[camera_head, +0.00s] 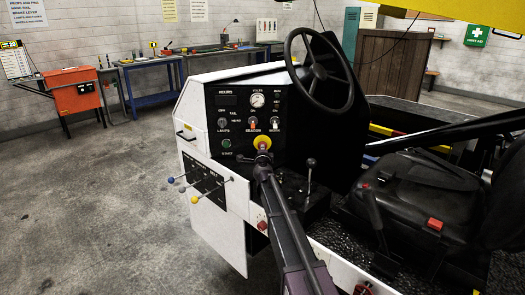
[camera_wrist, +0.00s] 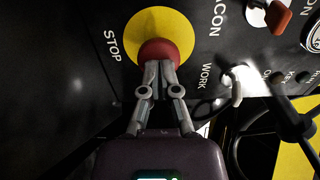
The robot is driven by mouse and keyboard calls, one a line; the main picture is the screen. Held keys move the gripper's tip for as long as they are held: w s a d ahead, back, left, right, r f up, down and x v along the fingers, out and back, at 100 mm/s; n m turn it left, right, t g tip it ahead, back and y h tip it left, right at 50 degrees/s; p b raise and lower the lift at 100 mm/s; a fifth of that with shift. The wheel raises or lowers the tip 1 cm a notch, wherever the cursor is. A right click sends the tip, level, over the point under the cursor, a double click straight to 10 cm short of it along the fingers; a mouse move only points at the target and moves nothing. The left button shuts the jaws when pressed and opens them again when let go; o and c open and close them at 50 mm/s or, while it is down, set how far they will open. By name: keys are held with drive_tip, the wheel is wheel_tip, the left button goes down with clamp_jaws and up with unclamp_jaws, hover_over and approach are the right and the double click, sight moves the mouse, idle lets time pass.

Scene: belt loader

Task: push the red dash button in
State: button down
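The red dash button (camera_wrist: 158,49) is a round mushroom head in the middle of a yellow disc (camera_wrist: 150,20), beside the word STOP on the black dash panel. In the head view the yellow disc (camera_head: 262,139) shows low on the panel, and the button is mostly hidden behind my gripper. My gripper (camera_wrist: 159,66) has its fingertips together, with nothing seen between them. The tips overlap the lower part of the button in the wrist view; I cannot tell whether they touch it or how far in it is. In the head view my gripper (camera_head: 263,156) reaches up to the disc.
The panel carries a gauge (camera_head: 257,100), a green start button (camera_head: 227,144) and several switches. A steering wheel (camera_head: 318,68) stands above right. Levers with coloured knobs (camera_head: 194,199) stick out at left. A black seat (camera_head: 425,195) is at right. Open floor (camera_head: 90,220) lies left.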

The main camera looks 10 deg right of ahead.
drive_tip(key=s, duration=0.4)
drive_tip(key=s+a, duration=0.1)
drive_tip(key=s, duration=0.4)
drive_tip(key=s+a, duration=0.1)
drive_tip(key=s, duration=0.3)
drive_tip(key=shift+s+a, duration=0.1)
drive_tip(key=shift+s, duration=0.3)
